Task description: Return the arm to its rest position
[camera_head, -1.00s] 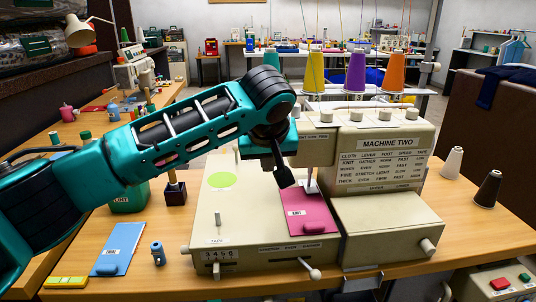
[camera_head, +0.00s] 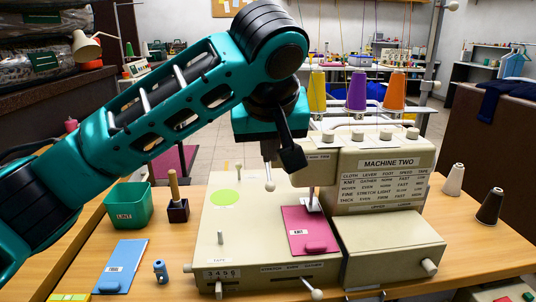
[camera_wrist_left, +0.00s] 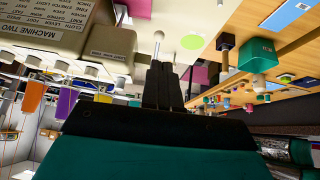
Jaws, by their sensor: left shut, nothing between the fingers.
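My left arm comes in from the left, with its teal links raised over the sewing machine (camera_head: 390,240) labelled MACHINE TWO. My left gripper (camera_head: 292,156) hangs above the machine bed, left of the machine head, and is shut and empty. Its closed dark fingers also show in the left wrist view (camera_wrist_left: 160,85). Below them a pink card marked KNIT (camera_head: 310,232) lies on the bed by the presser foot. A ball-topped lever (camera_head: 269,186) stands just under the gripper, apart from it in the wrist view. My right gripper is not in view.
Thread cones (camera_head: 356,92) stand behind the machine. On the table are a green bin (camera_head: 129,207), a dark block with a wooden handle (camera_head: 177,209), a blue card (camera_head: 122,266), a small blue spool (camera_head: 160,271) and two cones (camera_head: 490,206) at right.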

